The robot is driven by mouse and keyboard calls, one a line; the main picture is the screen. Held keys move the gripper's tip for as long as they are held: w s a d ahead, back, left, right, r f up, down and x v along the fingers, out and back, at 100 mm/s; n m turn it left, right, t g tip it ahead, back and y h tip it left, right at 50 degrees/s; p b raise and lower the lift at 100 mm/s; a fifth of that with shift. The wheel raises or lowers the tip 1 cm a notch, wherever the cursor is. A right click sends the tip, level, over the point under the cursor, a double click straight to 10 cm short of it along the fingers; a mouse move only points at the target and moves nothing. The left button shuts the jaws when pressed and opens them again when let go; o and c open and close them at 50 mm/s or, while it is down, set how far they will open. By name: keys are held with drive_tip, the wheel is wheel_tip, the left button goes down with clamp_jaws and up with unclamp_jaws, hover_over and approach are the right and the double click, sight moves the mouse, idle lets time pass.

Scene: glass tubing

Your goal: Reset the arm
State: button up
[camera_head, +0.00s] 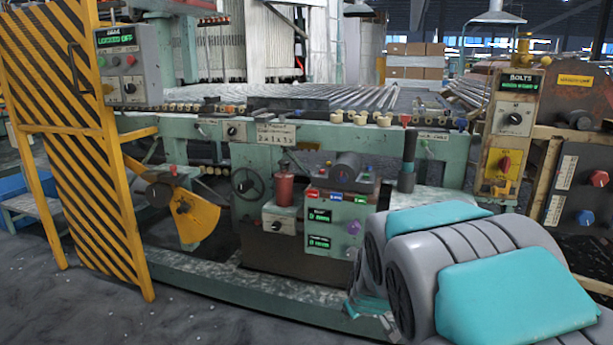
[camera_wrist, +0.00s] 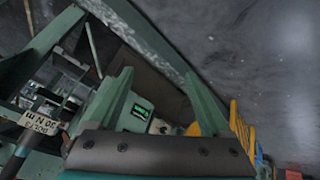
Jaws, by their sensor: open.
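My gripper (camera_wrist: 158,75) shows in the wrist view as two green fingers spread wide apart above a dark plate with screws. Nothing is held between the fingers. Beyond them are a small control box with a green display (camera_wrist: 142,110) and the machine's green frame. In the head view my grey and teal arm fills the lower right, in front of the green machine (camera_head: 330,148). The arm's far end is mostly hidden behind its own links, so the fingers cannot be made out there.
The machine's front carries a control box with knobs and displays (camera_head: 335,225), a red cylinder (camera_head: 284,188) and a handwheel (camera_head: 247,183). A yellow-black striped gate (camera_head: 75,130) stands open at left. A BOLTS panel (camera_head: 515,120) stands at right. Grey floor (camera_head: 90,310) is clear at lower left.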

drive_tip(key=s+d+r+m+g, duration=0.1)
drive_tip(key=s+g, duration=0.3)
drive_tip(key=s, duration=1.5)
drive_tip(key=s+d+r+m+g, duration=0.2)
drive_tip(key=s+r+m+g, duration=0.1)
drive_tip(key=s, duration=1.6)
drive_tip(key=shift+s+r+m+g, duration=0.15)
drive_tip(key=shift+s+m+g, duration=0.1)
drive_tip(key=shift+m+g, duration=0.5)
